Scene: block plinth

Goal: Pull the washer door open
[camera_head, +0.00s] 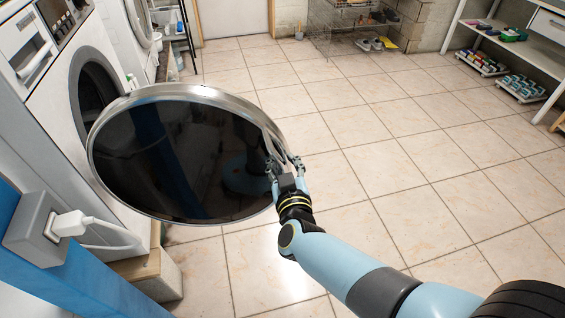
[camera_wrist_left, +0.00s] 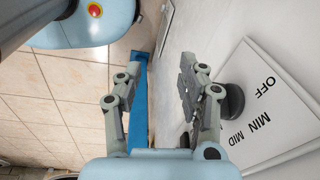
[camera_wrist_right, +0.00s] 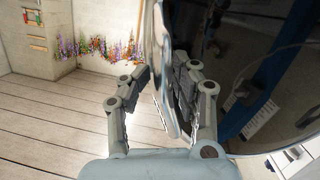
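The washer door (camera_head: 170,165) is a large round dark pane with a silver rim. In the head view it stands swung out wide from the white washer (camera_head: 62,100), whose round opening (camera_head: 97,95) shows partly behind it. My right gripper (camera_head: 285,166) is at the door's right edge, away from the washer. In the right wrist view its fingers (camera_wrist_right: 162,75) lie on both sides of the door's edge (camera_wrist_right: 159,35), with little gap, and seem shut on it. My left gripper (camera_wrist_left: 159,77) is outside the head view. In the left wrist view it is open and empty.
A white panel marked OFF, MIN and MID (camera_wrist_left: 272,105) is close beside the left gripper. A socket with a white plug (camera_head: 68,224) is at the front left, above a block plinth (camera_head: 150,275). The tiled floor (camera_head: 400,150) right of the door is clear. Shelves (camera_head: 490,50) stand far right.

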